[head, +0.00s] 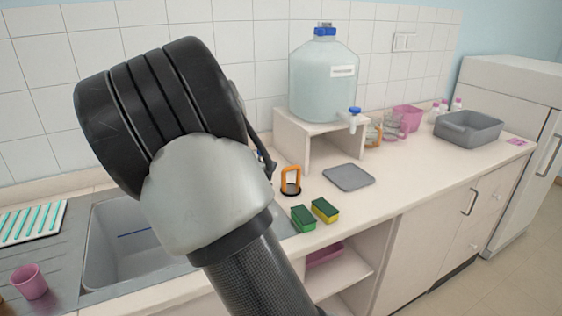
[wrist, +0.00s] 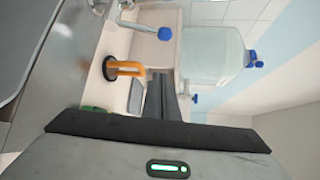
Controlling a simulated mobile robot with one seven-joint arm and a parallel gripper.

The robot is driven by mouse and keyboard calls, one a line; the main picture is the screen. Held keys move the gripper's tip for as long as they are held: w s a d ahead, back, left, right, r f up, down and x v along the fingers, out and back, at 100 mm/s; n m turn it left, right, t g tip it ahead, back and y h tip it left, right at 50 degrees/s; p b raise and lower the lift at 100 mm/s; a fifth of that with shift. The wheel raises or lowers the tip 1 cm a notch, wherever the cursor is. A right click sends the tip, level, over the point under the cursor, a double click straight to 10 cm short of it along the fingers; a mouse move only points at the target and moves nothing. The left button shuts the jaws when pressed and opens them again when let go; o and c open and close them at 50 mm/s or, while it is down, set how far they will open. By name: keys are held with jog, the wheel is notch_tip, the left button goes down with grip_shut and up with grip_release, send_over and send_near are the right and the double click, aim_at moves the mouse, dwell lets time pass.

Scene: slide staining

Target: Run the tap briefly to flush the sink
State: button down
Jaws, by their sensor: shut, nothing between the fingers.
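The grey sink (head: 115,250) is at the left in the head view, partly covered by my arm. In the wrist view, which is turned on its side, a metal tap (wrist: 128,14) with a blue-ended handle (wrist: 165,33) shows at the top. My gripper (wrist: 168,82) is shut and empty, its dark fingers pointing up the picture. The tap handle lies beyond the fingertips, apart from them. No running water shows. In the head view my arm hides my gripper and most or all of the tap.
An orange-handled tool (head: 291,180) and two sponges (head: 314,213) are right of the sink. A large carboy (head: 323,80) stands on a white stand (head: 290,137). A grey mat (head: 348,177) lies before it. A pink cup (head: 29,282) is left of the sink.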

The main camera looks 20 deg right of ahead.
jog(key=w+d, duration=0.2)
jog(key=w, duration=0.6)
jog(key=shift+w+d+f+p, duration=0.15)
jog(key=shift+d+f+p, duration=0.15)
jog(key=shift+f+p, duration=0.1)
